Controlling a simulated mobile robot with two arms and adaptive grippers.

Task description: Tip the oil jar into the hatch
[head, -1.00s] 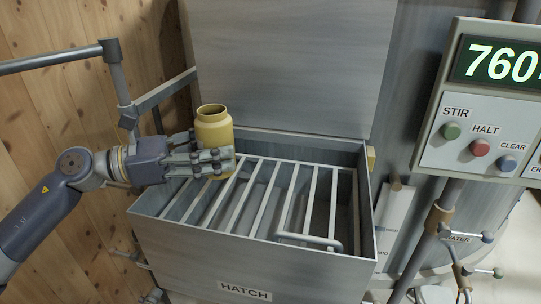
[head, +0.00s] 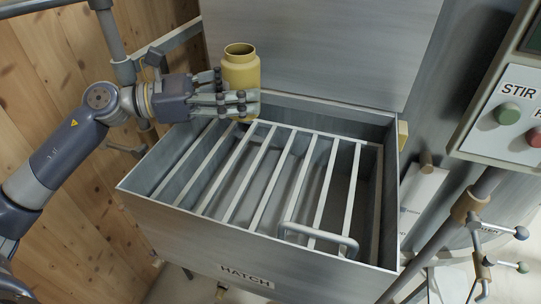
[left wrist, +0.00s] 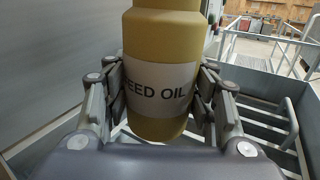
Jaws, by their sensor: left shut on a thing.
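The yellow oil jar (head: 241,68) stands upright and open-mouthed in my left gripper (head: 238,104), above the back left part of the hatch. In the left wrist view the jar (left wrist: 160,55) shows a pale label reading "FEED OIL", with the gripper fingers (left wrist: 165,105) shut on both its sides. The hatch (head: 215,250) is a grey metal box with its lid (head: 320,45) raised at the back. A grate of pale bars (head: 265,178) with a handle (head: 318,238) lies across its opening. My right gripper is not in view.
A panel (head: 505,110) with a green STIR button and a red button stands at the right. Pipes with valve handles (head: 478,258) stand below it. A wooden wall (head: 50,130) and a grey rail (head: 160,48) are at the left.

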